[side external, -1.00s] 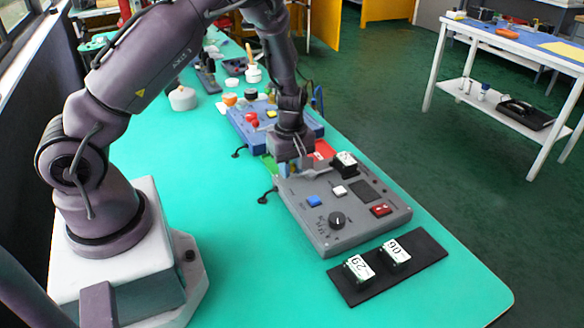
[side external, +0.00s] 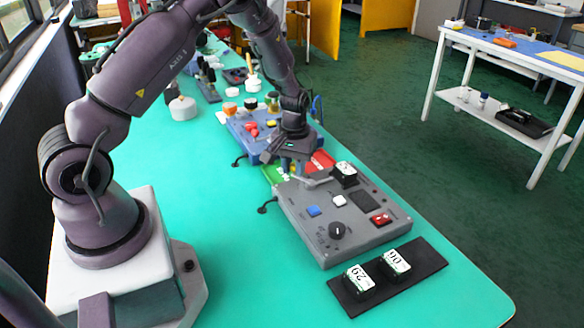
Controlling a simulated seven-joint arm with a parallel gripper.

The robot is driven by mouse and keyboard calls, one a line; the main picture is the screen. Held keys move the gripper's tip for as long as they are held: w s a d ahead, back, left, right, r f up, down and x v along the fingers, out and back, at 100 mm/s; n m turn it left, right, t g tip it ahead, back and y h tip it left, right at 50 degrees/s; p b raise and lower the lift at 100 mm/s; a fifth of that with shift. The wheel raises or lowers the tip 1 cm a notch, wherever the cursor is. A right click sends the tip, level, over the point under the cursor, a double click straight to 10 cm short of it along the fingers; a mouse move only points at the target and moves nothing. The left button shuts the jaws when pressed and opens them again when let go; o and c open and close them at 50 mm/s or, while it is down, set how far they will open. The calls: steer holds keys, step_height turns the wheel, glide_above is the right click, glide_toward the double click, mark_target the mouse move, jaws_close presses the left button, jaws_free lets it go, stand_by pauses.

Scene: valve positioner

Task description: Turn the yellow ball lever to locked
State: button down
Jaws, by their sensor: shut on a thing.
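The grey control panel (side external: 315,240) lies on the green table, with a black dial, blue and white buttons and a red switch. My gripper (side external: 291,170) points down at the panel's far left corner and is shut on the yellow ball lever. The ball is mostly hidden by the fingers. A pale grey bar (side external: 318,182), seemingly the lever's arm, shows to the right of the fingers, low over the panel. I cannot read any lock mark at this size.
A black block with a white top (side external: 344,173) stands on the panel close to the right of my gripper. A blue panel (side external: 245,140) lies behind. A black strip (side external: 425,265) with two numbered blocks lies in front. The table is clear on the left.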

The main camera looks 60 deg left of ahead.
steer(key=shift+w+a+m, duration=0.2)
steer(key=shift+w+m, duration=0.05)
steer(key=shift+m, duration=0.45)
steer(key=c, duration=1.2)
jaws_free()
steer(key=shift+c, duration=0.2)
step_height(320, 180, up, 13)
